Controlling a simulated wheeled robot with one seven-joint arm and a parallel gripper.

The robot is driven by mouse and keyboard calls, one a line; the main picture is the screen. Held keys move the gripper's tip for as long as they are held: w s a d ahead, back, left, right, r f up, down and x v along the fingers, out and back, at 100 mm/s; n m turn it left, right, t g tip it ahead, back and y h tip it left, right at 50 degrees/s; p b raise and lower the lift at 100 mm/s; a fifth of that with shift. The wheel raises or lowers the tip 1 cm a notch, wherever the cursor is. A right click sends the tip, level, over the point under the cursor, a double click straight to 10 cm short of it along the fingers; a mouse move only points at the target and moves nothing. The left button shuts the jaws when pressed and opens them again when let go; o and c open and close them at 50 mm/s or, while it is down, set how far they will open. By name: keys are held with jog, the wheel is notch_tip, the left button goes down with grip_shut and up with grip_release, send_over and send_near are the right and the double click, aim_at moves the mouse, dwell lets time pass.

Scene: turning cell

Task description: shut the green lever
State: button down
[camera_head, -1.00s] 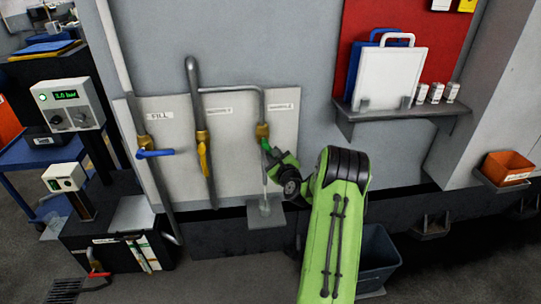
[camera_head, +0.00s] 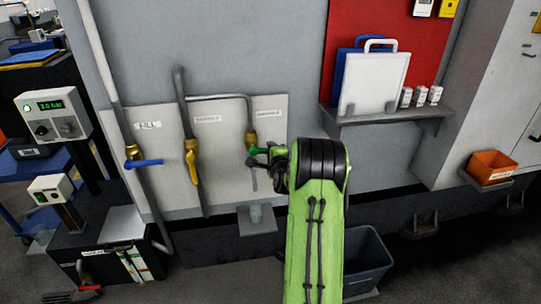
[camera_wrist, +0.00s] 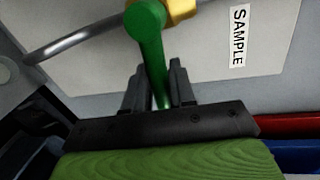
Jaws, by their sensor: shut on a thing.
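The green lever (camera_head: 258,150) sits on a brass valve (camera_head: 250,138) at the end of the right-hand pipe. It points right, roughly crosswise to the pipe. In the wrist view the green lever (camera_wrist: 151,45) runs from its round hub down between the two dark fingers. My gripper (camera_wrist: 158,90) is shut on it; in the head view my gripper (camera_head: 274,152) is partly hidden by my arm. A grey spout hangs below the valve, and no stream shows under it. A clear cup (camera_head: 256,213) stands on a small bracket below.

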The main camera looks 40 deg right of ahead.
jog(key=shift+r+n, duration=0.3)
jog(key=shift+n, duration=0.3)
jog(key=c, duration=1.1)
grip_release()
jog(key=shift+r, duration=0.1)
jog(key=shift+s+a, duration=0.1)
jog(key=b+v, duration=0.2)
jog(key=v, duration=1.3)
jog(key=shift+a, duration=0.35)
jog(key=shift+s, duration=0.1)
